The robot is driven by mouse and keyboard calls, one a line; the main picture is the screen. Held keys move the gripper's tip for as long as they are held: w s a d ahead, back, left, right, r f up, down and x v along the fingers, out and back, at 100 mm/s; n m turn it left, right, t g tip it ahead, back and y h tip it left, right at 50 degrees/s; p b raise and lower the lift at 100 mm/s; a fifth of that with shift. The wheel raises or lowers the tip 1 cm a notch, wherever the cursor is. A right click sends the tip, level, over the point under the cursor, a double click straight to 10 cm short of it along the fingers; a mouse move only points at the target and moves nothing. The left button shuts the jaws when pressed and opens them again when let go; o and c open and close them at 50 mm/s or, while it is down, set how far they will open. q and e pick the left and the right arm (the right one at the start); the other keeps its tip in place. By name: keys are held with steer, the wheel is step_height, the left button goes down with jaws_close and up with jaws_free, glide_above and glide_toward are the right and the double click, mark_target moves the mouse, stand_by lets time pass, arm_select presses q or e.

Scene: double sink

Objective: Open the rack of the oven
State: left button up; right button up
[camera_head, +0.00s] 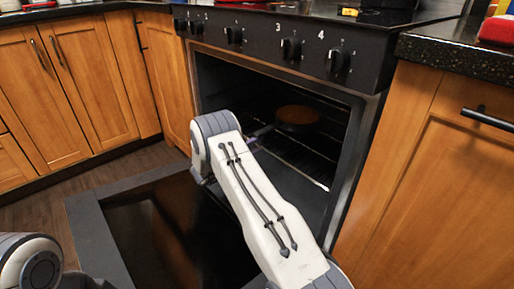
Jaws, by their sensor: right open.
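The oven (352,150) has its door (95,225) folded down flat, with dark glass facing up. Inside the dark cavity, the wire rack (305,170) shows in part, with thin bars toward the right side. My right arm reaches over the open door to the cavity mouth. My right gripper (262,132) is small and partly hidden behind my own arm; it is open, near the front of the rack. I cannot tell whether it touches the rack. My left arm shows only at the lower left corner, and its gripper is out of view.
A round brown item (298,115) sits inside the oven toward the back. Knobs (290,48) line the panel above the opening. Wooden cabinets (75,85) stand at left, and another cabinet (440,170) with a dark handle (488,120) flanks the oven at right.

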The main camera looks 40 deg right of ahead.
jaws_close()
stand_by(1.5)
